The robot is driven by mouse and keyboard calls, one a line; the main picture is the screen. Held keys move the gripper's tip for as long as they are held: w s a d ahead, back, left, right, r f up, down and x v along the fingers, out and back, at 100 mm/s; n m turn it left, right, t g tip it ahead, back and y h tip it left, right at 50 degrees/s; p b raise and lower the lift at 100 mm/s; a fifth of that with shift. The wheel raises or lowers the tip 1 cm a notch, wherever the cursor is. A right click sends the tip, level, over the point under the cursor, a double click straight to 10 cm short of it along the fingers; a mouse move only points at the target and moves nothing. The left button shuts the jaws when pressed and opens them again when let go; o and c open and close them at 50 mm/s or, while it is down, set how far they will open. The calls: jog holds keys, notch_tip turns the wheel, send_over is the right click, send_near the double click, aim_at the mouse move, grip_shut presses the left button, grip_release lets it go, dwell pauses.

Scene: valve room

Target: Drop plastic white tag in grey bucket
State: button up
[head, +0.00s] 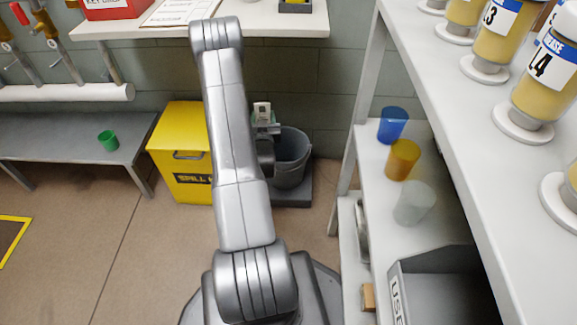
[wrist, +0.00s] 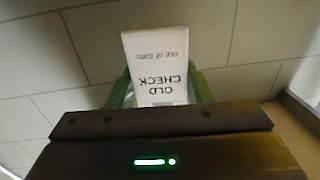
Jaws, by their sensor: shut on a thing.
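My gripper (head: 263,124) is shut on the white plastic tag (head: 262,109). In the wrist view the tag (wrist: 158,66) stands out between the green fingers (wrist: 161,88), its print "OLD CHECK, out of date" upside down. The grey bucket (head: 293,158) stands on a dark low base beside the yellow box. My gripper appears in front of the bucket's left rim in the head view; its height above the rim is hard to tell. My arm hides part of the bucket's left side. The bucket does not show in the wrist view.
A yellow spill box (head: 180,150) stands left of the bucket. A white worktop (head: 290,22) runs along the wall above. On the right is a shelf with blue (head: 393,124), amber (head: 403,160) and clear (head: 414,203) cups.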

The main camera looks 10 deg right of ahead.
jog(key=w+d+f+m+h+b, duration=0.1)
jog(key=w+d+f+b, duration=0.2)
jog(key=d+f, duration=0.6)
notch_tip(320, 180, down, 4)
jog(key=shift+w+f+h+b, duration=0.15)
jog(key=shift+h+b, duration=0.25)
jog(key=shift+b, duration=0.2)
jog(key=shift+d, duration=0.1)
jog(key=o, duration=1)
jog(key=p+v, duration=0.1)
jog(key=v, duration=0.3)
jog(key=p+v, duration=0.1)
jog(key=v, duration=0.4)
jog(key=p+v, duration=0.1)
jog(key=v, duration=0.3)
jog(key=shift+s+r+p, duration=0.35)
jog(key=shift+s+p, duration=0.05)
